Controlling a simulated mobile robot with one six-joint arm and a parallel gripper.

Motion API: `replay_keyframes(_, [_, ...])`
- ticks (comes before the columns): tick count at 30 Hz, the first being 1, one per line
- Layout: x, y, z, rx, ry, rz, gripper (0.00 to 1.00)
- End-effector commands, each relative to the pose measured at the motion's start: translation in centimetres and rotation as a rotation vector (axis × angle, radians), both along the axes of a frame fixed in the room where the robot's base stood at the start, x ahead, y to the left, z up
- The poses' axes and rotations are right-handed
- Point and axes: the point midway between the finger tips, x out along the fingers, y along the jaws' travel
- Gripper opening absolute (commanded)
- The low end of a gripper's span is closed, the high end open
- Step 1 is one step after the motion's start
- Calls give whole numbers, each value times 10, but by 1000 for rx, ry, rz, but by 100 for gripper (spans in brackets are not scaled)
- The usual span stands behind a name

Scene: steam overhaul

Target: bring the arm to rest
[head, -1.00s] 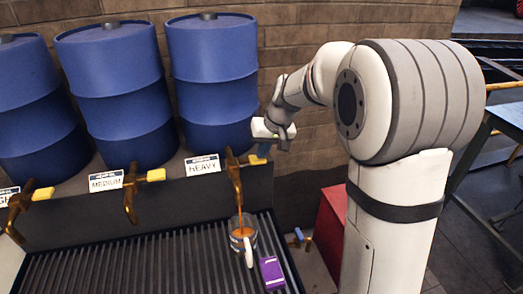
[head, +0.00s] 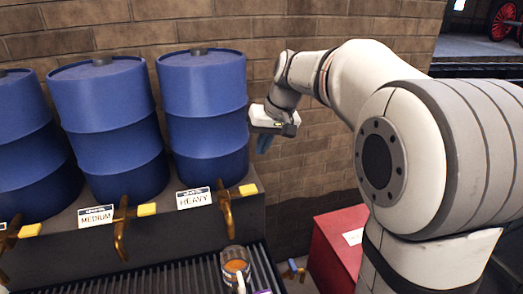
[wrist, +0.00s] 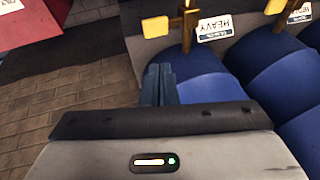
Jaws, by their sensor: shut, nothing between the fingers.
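My gripper (head: 264,143) is shut and empty. It hangs in the air to the right of the HEAVY drum (head: 204,115), above and apart from that drum's tap (head: 226,208) with its yellow handle. In the wrist view my gripper's blue fingers (wrist: 158,85) are together with nothing between them. The arm is partly folded, with its elbow raised at the right of the head view.
A glass jug (head: 236,268) with orange-brown liquid stands on the ribbed tray (head: 185,278) below the HEAVY tap. Other blue drums (head: 108,125) stand left. A red box (head: 338,250) is on the right. A brick wall (head: 310,170) is behind my gripper.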

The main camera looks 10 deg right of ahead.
Motion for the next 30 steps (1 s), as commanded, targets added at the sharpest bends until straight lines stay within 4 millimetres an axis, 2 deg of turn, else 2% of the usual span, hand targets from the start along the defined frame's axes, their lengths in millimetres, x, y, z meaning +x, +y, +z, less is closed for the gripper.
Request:
replay_keyframes(7, [-2, 0, 0, -2, 0, -1, 0])
replay_keyframes(11, [-22, -5, -3, -21, 1, -17, 0])
replay_keyframes(14, [-55, -13, -11, -53, 5, -42, 0])
replay_keyframes(17, [-97, -22, -24, -93, 8, -70, 0])
replay_keyframes(21, [-155, -35, -49, -150, 10, -107, 0])
replay_keyframes(24, [-191, -43, -68, -183, 8, -128, 0])
replay_keyframes(27, [-219, -49, -85, -210, 7, -143, 0])
replay_keyframes(30, [-237, -53, -96, -227, 5, -152, 0])
